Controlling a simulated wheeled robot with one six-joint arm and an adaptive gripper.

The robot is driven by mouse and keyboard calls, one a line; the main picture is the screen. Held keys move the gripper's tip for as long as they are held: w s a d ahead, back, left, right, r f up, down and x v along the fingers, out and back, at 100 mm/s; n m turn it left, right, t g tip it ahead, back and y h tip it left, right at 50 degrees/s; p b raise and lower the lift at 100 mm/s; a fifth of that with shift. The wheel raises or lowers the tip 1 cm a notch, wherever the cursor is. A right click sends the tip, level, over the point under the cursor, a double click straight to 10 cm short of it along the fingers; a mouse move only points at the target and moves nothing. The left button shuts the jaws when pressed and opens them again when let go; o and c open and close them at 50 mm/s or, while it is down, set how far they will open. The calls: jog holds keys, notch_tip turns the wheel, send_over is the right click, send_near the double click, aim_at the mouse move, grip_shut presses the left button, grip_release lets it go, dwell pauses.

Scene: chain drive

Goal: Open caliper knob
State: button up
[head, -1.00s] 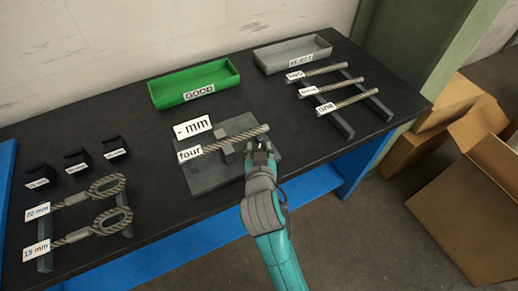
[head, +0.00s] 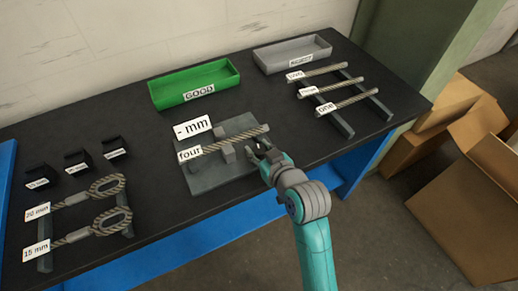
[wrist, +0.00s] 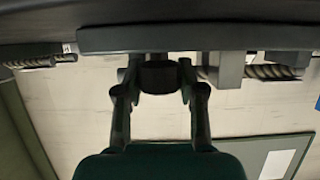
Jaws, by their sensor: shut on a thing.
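The caliper is a grey plate (head: 212,176) with grey jaw blocks (head: 227,153) and a white sign reading "- mm" (head: 193,127). A rope labelled "four" (head: 245,135) lies across the blocks. My gripper (head: 260,147) is at the plate's right side. In the wrist view my gripper (wrist: 158,88) has its two fingers on either side of a dark round knob (wrist: 158,76), shut on it. The caliper plate (wrist: 200,38) and the rope (wrist: 270,70) show behind the knob there. In the head view the knob is hidden by my fingers.
A green GOOD tray (head: 196,96) and a grey tray (head: 295,64) stand at the back. Ropes on a rack (head: 345,103) lie at right. Looped ropes (head: 100,231) and small black blocks (head: 78,163) are at left. Cardboard boxes (head: 470,190) stand on the floor at right.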

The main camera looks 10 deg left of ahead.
jog(key=o, duration=1.2)
jog(key=shift+c, duration=0.2)
jog(key=v, duration=1.2)
jog(key=shift+a, duration=0.1)
